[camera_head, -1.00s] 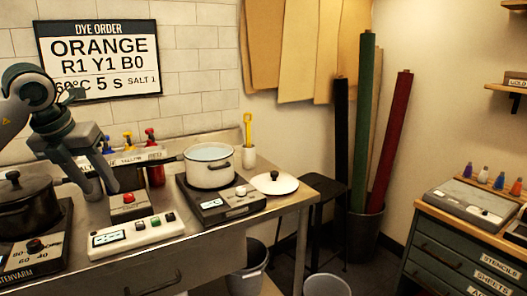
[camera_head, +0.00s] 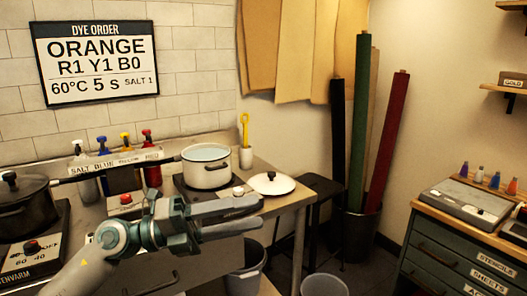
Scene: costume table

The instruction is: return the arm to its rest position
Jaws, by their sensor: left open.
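My left arm (camera_head: 88,268) comes in from the bottom left, and its grey-green gripper (camera_head: 258,212) points right in front of the steel counter (camera_head: 287,196). The two fingers are apart with nothing visible between them. The gripper covers part of the front of the counter and the lower part of the right hotplate. My right gripper does not show.
A white pot (camera_head: 206,167) stands on the right hotplate, with a white lid (camera_head: 271,184) beside it. A dark pot (camera_head: 22,207) stands at left. Dye bottles (camera_head: 126,143) stand behind a labelled rack. A bin (camera_head: 325,286) stands on the floor.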

